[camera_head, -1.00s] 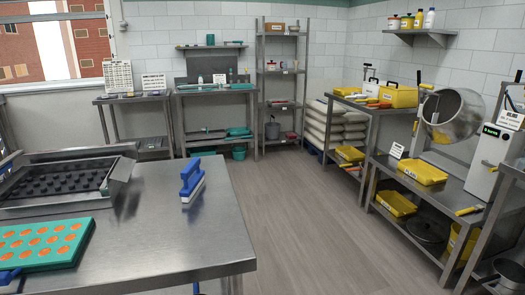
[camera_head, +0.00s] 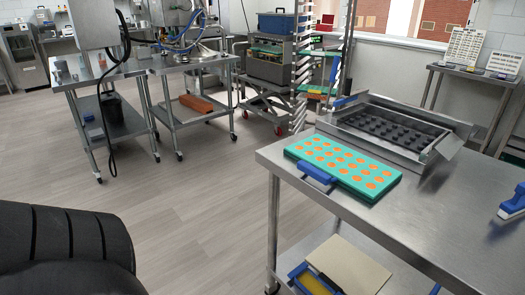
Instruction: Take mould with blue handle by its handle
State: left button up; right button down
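The mould is a teal tray (camera_head: 350,176) with rows of orange filled cavities. It lies flat on the left end of the steel table (camera_head: 450,228). Its blue handle (camera_head: 317,173) is on the near left side, at the table's edge. A dark, ribbed part of my own arm fills the lower left of the head view. Neither of my grippers is in view.
A steel frame with a black studded plate (camera_head: 393,130) stands behind the mould. A blue-handled scraper or brush (camera_head: 513,203) lies at the right edge. Below are a blue frame and a beige board (camera_head: 350,262). Wheeled tables (camera_head: 110,80) stand at the back left. The floor between is clear.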

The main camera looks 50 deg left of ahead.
aim_at(326, 161)
jog(key=u, duration=0.4)
jog(key=k, duration=0.4)
jog(key=u, duration=0.55)
jog(key=i, duration=0.5)
jog(key=u, duration=0.4)
jog(key=k, duration=0.5)
jog(key=u, duration=1.15)
jog(key=i, duration=1.45)
jog(key=z, duration=0.85)
